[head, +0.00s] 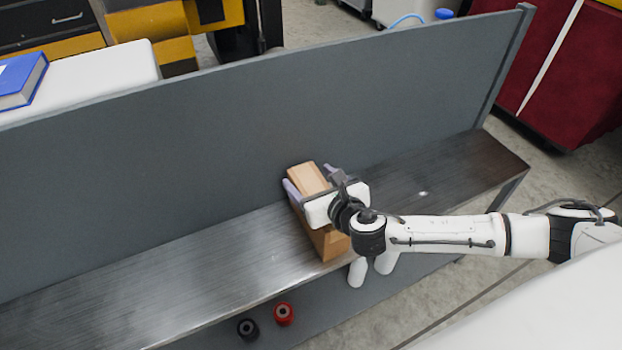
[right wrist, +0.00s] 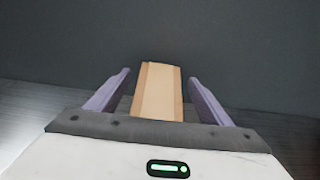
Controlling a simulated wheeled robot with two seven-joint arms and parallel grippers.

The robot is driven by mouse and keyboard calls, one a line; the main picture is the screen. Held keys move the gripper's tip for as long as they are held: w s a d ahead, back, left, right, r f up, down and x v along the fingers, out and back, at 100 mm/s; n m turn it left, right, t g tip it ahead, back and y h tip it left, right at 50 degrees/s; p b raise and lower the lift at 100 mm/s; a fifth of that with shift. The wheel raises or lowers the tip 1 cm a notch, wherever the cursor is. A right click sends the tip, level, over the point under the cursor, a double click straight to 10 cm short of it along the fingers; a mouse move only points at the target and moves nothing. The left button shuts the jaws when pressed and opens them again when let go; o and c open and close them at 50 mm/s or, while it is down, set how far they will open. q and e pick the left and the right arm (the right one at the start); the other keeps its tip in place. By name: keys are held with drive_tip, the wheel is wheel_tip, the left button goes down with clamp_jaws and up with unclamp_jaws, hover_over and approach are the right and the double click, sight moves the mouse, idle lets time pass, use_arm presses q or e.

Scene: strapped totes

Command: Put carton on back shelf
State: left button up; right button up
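The carton (head: 307,178) is a tan cardboard box standing on the metal shelf (head: 200,265), close to the grey back panel. It also shows in the right wrist view (right wrist: 158,92), between the two purple fingers. My right gripper (head: 309,175) is open around the carton, one finger on each side. In the right wrist view (right wrist: 160,76) a gap shows between each finger and the carton. The gripper and wrist hide part of the carton in the head view. My left gripper is not in view.
A tall grey panel (head: 200,150) runs along the back of the shelf. A black roll (head: 247,328) and a red roll (head: 284,313) sit on a lower level. A blue book (head: 22,80) lies on a white surface behind. The shelf is bare left of the carton.

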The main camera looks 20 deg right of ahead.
drive_tip(key=p+v, duration=0.1)
drive_tip(key=v, duration=1.1)
drive_tip(key=shift+r, duration=0.1)
